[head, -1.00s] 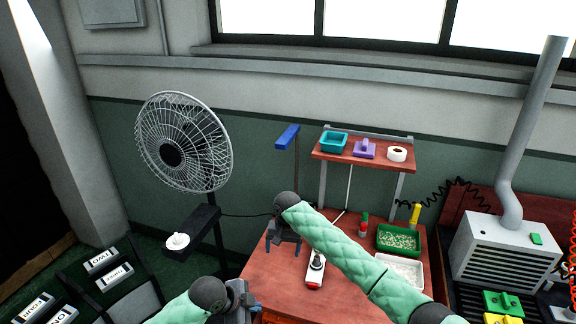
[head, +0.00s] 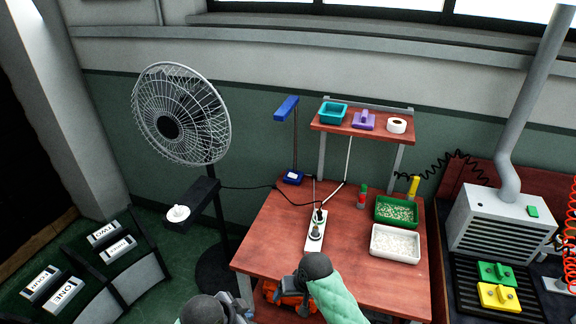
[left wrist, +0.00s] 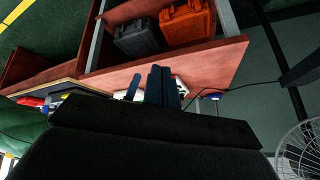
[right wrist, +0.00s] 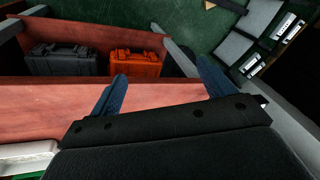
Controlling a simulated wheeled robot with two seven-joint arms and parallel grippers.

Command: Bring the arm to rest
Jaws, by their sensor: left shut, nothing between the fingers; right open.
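My left gripper (head: 240,308) is low at the bottom of the head view, in front of the table's near left corner. In the left wrist view its two dark blue fingers (left wrist: 163,85) are together with nothing between them. My right gripper (head: 292,290) is at the table's front edge, its arm coming up from the bottom. In the right wrist view its fingers (right wrist: 163,88) are spread wide and empty. Both fingertips in the head view are partly hidden by the wrists.
The red-brown table (head: 275,225) bears a white power strip (head: 316,232), a green tray (head: 396,212) and a white tray (head: 395,243). An orange case (right wrist: 135,63) and a black case (right wrist: 65,60) sit under it. A fan (head: 182,112) stands left.

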